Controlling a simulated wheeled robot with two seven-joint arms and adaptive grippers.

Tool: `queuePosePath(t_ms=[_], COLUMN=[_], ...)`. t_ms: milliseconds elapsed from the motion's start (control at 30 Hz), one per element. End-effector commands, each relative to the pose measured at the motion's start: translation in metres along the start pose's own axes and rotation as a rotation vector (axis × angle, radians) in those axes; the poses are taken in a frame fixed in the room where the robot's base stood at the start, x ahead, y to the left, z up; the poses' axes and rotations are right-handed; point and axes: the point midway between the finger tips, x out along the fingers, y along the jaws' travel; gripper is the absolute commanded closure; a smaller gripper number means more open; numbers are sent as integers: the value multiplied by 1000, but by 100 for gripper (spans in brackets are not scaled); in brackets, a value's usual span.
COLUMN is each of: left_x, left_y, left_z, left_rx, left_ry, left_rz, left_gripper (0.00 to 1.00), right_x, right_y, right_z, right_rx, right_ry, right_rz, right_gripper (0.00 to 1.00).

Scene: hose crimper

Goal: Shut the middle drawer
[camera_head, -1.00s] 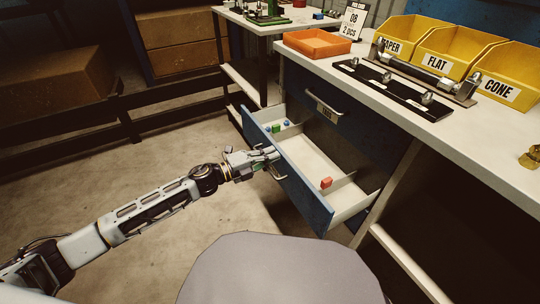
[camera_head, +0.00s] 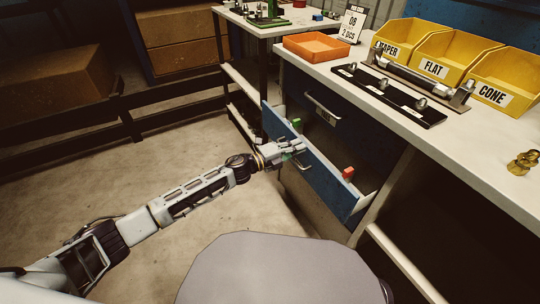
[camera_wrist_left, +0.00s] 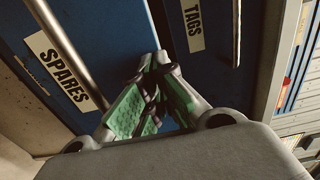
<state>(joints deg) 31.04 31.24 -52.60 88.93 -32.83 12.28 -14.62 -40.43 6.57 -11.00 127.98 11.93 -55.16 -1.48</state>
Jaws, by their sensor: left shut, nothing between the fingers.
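The middle drawer (camera_head: 335,186) has a blue front and stands partly pulled out of the blue cabinet under the bench. A narrow strip of its inside shows, with a red block (camera_head: 348,172) and a green block (camera_head: 296,122). My left gripper (camera_head: 302,148) is shut and empty at the drawer's front, near its upper edge and handle; exact contact is hard to tell. In the left wrist view the green-padded fingers (camera_wrist_left: 150,85) are closed together before blue fronts labelled SPARES (camera_wrist_left: 62,70) and TAGS (camera_wrist_left: 192,25). My right gripper is not in view.
An upper drawer (camera_head: 325,112) with a bar handle is shut above it. The bench top holds an orange tray (camera_head: 316,44), a black rack (camera_head: 388,92) and yellow bins (camera_head: 442,48). The floor (camera_head: 240,230) in front is clear.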

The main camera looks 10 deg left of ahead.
Motion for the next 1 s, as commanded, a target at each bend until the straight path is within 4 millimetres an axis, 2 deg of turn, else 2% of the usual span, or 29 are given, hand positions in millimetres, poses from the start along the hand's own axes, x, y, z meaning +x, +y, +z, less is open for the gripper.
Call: queuePosePath(t_ms=[300, 600, 800, 1000], left_x=[54, 95, 111, 116], left_y=[0, 1, 1, 0], left_z=[-1, 0, -1, 0], left_rx=[0, 0, -1, 0], left_ry=[1, 1, 1, -1], left_rz=[-1, -1, 0, 0], left_gripper=[100, 100, 100, 100], right_x=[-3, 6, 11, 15], right_y=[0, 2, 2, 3], right_z=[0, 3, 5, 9], right_rx=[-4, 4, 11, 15], right_ry=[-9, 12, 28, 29], right_rz=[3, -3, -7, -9], right_gripper=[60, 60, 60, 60])
